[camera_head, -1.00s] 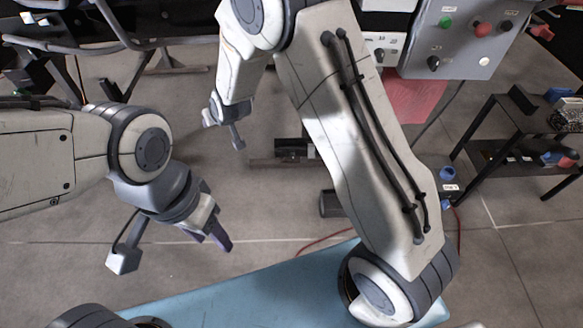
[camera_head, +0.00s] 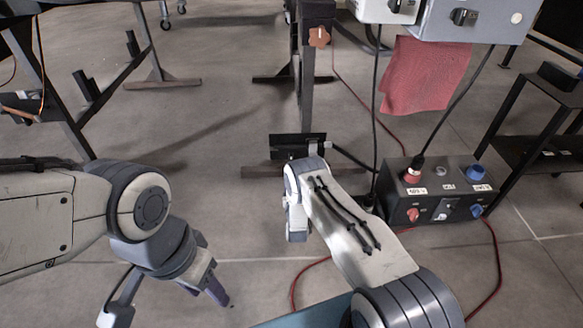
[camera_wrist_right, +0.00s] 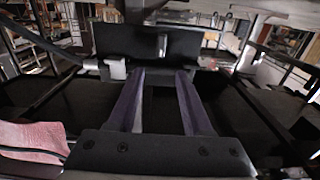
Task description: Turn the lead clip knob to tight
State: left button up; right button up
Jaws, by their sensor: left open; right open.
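An orange-brown lobed knob (camera_head: 319,37) sits on an upright dark post at the top of the head view. I cannot tell whether it is the lead clip knob. My right arm reaches forward below it, its gripper (camera_head: 297,228) hanging low near the post's foot and partly hidden. In the right wrist view the two purple fingers of that gripper (camera_wrist_right: 161,74) are apart with nothing between them. A black plate with a small silvery piece (camera_wrist_right: 162,45) is ahead of them. My left gripper (camera_head: 218,292) is open and empty at lower left, over the floor.
A black floor box (camera_head: 440,195) with red, white and blue fittings stands right of my right arm. A grey box with a black rotary switch (camera_head: 464,17) and a red cloth (camera_head: 424,75) hang above it. Red cables cross the floor. Open floor lies left of the post.

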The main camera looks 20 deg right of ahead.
aim_at(291, 157)
jog(key=b+x, duration=0.5)
jog(key=x, duration=0.3)
jog(key=shift+w+d+f, duration=0.1)
jog(key=shift+w+f, duration=0.05)
jog(key=shift+w, duration=0.15)
jog(key=shift+w+d+b, duration=0.15)
jog(key=shift+w+b, duration=0.35)
jog(key=shift+w, duration=0.1)
jog(key=shift+r, duration=0.2)
grip_shut()
